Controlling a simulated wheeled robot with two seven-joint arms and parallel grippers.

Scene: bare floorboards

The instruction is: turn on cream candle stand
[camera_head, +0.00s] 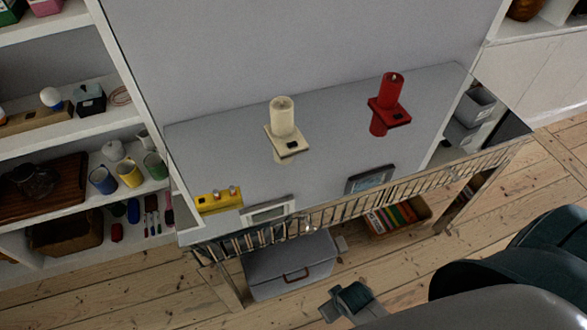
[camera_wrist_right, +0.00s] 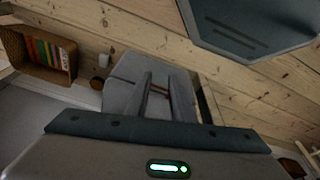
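The cream candle stand (camera_head: 284,145) stands upright on the reflective table top, left of the table's middle in the head view. It is a square cream base with a small dark button on its front part and a thick cream candle (camera_head: 283,117) on it. No flame or glow shows on it. My right gripper (camera_head: 328,309) is low at the bottom of the head view, in front of the table and well apart from the stand. In the right wrist view its fingers (camera_wrist_right: 163,98) look apart, with nothing held between them. My left gripper is not in view.
A red candle stand (camera_head: 391,110) stands to the right on the table (camera_head: 340,160). A yellow item (camera_head: 218,200) and two framed devices lie along its front edge. A grey box (camera_head: 290,270) and a book basket (camera_head: 398,217) are underneath. Shelves (camera_head: 80,130) stand left.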

